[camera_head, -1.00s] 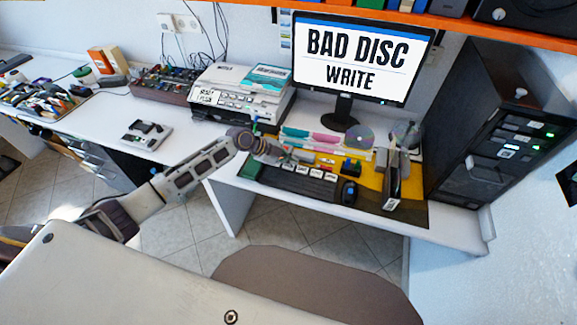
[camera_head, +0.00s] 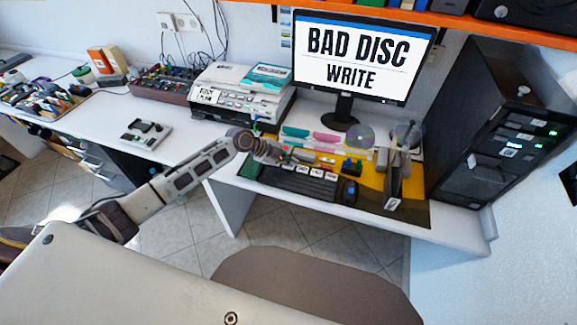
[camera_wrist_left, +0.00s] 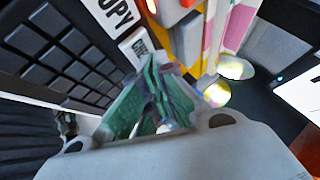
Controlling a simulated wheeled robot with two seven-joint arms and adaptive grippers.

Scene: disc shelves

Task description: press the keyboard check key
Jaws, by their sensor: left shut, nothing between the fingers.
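The black keyboard (camera_head: 290,183) lies at the front of the desk, with a row of white labelled keys (camera_head: 316,173) along its back edge. In the left wrist view the keyboard (camera_wrist_left: 62,52) fills the upper left. A white key reading "COPY" (camera_wrist_left: 112,14) shows there, and beside it the check key (camera_wrist_left: 144,46) reads "CHE", its rest hidden by my fingers. My left gripper (camera_head: 291,158) is shut and empty, over the back left of the keyboard. Its green-padded fingers (camera_wrist_left: 163,72) reach beside the check key; I cannot tell if they touch it. My right gripper is not in view.
The monitor (camera_head: 362,50) reads "BAD DISC WRITE". A mouse (camera_head: 348,191) lies right of the keyboard. Behind are coloured disc cases (camera_head: 326,138) and a loose disc (camera_head: 359,137). A printer (camera_head: 240,95) stands left, a black computer tower (camera_head: 498,130) right.

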